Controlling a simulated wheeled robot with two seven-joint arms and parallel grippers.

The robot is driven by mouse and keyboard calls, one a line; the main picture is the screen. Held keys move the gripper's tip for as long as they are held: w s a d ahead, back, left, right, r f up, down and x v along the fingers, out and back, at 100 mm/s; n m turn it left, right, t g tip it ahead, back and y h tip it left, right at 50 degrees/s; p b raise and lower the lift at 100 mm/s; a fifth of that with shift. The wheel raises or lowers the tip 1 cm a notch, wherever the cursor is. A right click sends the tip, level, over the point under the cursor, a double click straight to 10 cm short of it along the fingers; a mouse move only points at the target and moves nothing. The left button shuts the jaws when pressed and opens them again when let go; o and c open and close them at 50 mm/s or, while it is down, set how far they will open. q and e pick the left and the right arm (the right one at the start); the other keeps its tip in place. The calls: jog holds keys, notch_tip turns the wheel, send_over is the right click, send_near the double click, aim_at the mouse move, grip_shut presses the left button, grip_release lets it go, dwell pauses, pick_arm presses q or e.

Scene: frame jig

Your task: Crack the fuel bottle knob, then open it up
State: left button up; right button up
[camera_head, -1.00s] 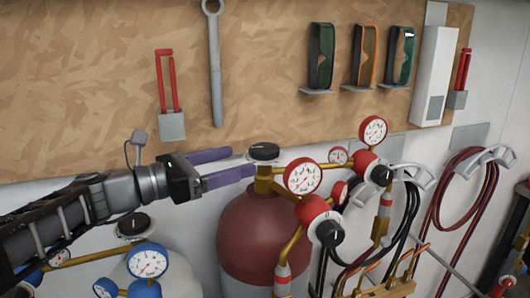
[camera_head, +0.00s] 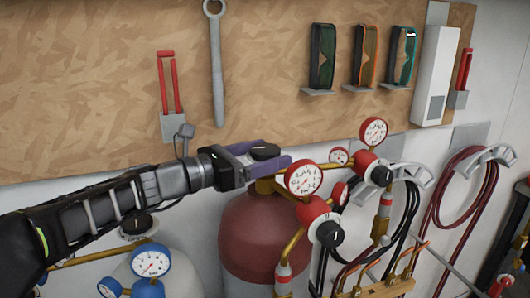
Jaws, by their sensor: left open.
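The fuel bottle (camera_head: 262,240) is a dark red cylinder with a brass valve at its top, standing below the pegboard. Its black knob (camera_head: 265,152) sits on top of the valve. My left gripper (camera_head: 266,160) reaches in from the left at knob height. Its purple fingers are open, one on the far side and one on the near side of the knob. I cannot tell whether they touch it. The near finger hides the lower part of the knob and the top of the valve. My right gripper is not in view.
A red-rimmed gauge (camera_head: 303,178) and red regulator with a black knob (camera_head: 329,233) stand close right of the valve. A second bottle (camera_head: 180,270) with blue gauges (camera_head: 151,262) is at lower left under my arm. Hoses hang at right.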

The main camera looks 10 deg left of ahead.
pick_arm(q)
jog(key=c, duration=1.4)
jog(key=shift+f+n+t+y+b, duration=0.15)
jog(key=shift+n+t+y+b, duration=0.25)
jog(key=shift+b, duration=0.55)
jog(key=n+t+y+b, duration=0.1)
jog(key=n+y+b, duration=0.1)
jog(key=y+b, duration=0.1)
jog(key=n+t+y+b, duration=0.2)
jog(key=y+b, duration=0.1)
jog(key=b, duration=0.2)
jog(key=shift+d+f+n+y, duration=0.1)
jog(key=shift+f+n+y, duration=0.05)
jog(key=shift+n+y, duration=0.25)
jog(key=shift+n+t+y+b, duration=0.4)
jog(key=shift+n+y+b, duration=0.3)
jog(key=shift+y+b, duration=0.3)
jog(key=shift+r+n+y, duration=0.3)
jog(key=shift+y, duration=0.2)
